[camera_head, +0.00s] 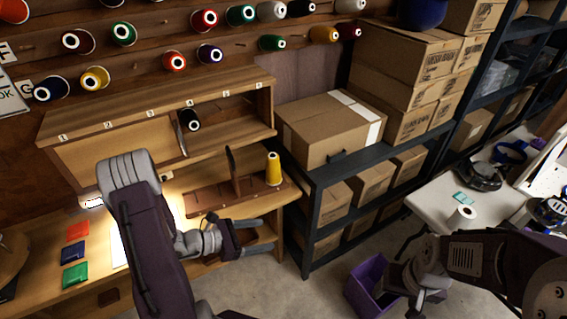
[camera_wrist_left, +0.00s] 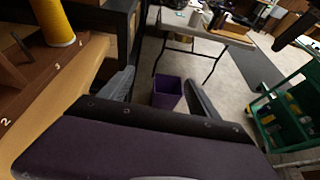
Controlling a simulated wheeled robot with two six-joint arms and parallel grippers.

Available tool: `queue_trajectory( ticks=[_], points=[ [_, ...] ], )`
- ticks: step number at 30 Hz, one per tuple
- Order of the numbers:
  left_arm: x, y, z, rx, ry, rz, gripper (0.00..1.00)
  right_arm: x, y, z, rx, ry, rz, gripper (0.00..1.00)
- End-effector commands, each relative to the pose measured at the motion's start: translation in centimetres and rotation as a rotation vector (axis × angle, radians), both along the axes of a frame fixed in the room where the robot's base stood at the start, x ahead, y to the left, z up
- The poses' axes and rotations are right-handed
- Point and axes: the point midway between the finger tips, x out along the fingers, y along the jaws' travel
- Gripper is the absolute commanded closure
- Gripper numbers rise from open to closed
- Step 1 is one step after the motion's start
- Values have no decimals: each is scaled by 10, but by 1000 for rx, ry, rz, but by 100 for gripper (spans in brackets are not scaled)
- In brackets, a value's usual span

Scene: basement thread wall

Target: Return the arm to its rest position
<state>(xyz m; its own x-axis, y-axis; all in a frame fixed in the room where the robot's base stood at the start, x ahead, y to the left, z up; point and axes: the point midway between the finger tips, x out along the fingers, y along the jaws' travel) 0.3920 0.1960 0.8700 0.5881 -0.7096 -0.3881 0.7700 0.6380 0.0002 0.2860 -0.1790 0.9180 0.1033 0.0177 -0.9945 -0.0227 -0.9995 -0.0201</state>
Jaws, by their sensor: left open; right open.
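My left gripper (camera_head: 267,235) reaches right, past the right part of the wooden workbench, with its fingers apart and nothing between them. In the left wrist view its open fingers (camera_wrist_left: 160,88) frame the floor and a purple bin (camera_wrist_left: 167,92). My left arm covers part of the bench in the head view. My right gripper (camera_head: 420,298) hangs low at the lower right, beside the purple bin (camera_head: 369,288). It is open, and no held object shows.
A yellow spool (camera_head: 273,169) stands on a wooden rack (camera_head: 208,197) close to my left gripper. Dark shelving (camera_head: 313,213) with cardboard boxes (camera_head: 331,127) stands to the right. A white table (camera_head: 437,196) is further right. A green cart (camera_wrist_left: 290,115) shows in the wrist view.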

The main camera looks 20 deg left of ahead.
Motion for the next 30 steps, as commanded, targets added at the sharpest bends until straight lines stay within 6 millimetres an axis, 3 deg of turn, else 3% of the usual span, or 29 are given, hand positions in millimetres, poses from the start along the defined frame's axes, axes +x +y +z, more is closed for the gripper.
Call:
queue_trajectory(
  ticks=[5,8,10,12,14,16,18,21,24,30],
  points=[
    [3,-16,7,16,-17,-58,29,0,0,2,0,0,0,32],
    [14,-59,47,94,-121,-225,29,0,0,5,0,0,0,32],
    [-8,-103,75,169,-202,-452,29,0,0,6,0,0,0,32],
    [-54,-138,88,301,-275,-754,29,0,0,8,0,0,0,32],
    [-99,-146,88,463,-342,-1037,29,0,0,10,0,0,0,32],
    [-134,-128,79,689,-425,-1329,29,0,0,11,0,0,0,32],
    [-144,-97,72,910,-508,-1552,29,0,0,11,0,0,0,32],
    [-134,-54,65,1163,-586,-1743,29,0,0,11,0,0,0,32],
    [-121,-27,59,1301,-625,-1849,29,0,0,11,0,0,0,32],
    [-104,-18,59,1397,-659,-1864,29,0,0,11,0,0,0,32]
  ],
)
